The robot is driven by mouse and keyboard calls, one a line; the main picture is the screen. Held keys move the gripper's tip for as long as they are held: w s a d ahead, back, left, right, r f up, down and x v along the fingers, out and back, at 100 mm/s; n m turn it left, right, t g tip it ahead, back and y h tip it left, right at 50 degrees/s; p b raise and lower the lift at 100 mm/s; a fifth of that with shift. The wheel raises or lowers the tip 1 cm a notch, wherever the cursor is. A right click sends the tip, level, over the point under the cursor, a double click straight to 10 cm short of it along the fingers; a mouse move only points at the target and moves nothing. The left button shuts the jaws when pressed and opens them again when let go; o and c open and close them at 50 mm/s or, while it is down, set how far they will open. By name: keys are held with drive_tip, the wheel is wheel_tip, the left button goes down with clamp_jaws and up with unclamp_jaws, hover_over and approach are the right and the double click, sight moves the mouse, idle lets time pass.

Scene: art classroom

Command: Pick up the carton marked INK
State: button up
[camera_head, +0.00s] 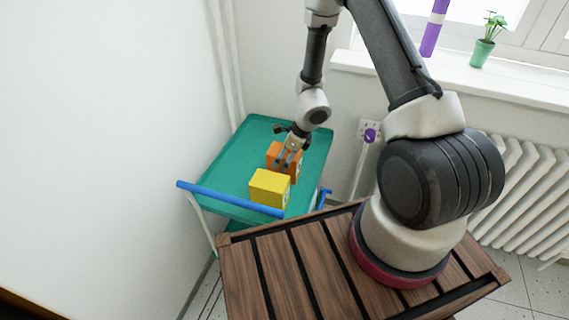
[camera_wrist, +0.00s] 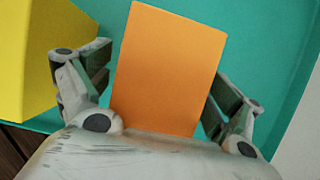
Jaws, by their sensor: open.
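An orange carton (camera_head: 274,152) stands on the green top of a trolley (camera_head: 222,175). A yellow carton (camera_head: 269,187) stands just in front of it, nearer the blue handle. I cannot read INK on either carton. My gripper (camera_head: 286,162) is at the orange carton, coming down from above. In the wrist view the orange carton (camera_wrist: 165,68) lies between the two open fingers (camera_wrist: 160,100), one on each side. The yellow carton (camera_wrist: 25,60) shows at the left edge there, beside the left finger. Whether the fingers touch the orange carton is unclear.
The trolley has a blue handle (camera_head: 230,199) along its front. A white wall is at left, and a radiator (camera_head: 525,190) and windowsill (camera_head: 470,75) with a potted plant (camera_head: 484,45) at right. The left part of the trolley top is clear.

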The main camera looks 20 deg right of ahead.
drive_tip(key=shift+f, duration=0.1)
drive_tip(key=shift+c, duration=0.2)
drive_tip(key=c, duration=1.4)
drive_tip(key=shift+c, duration=0.2)
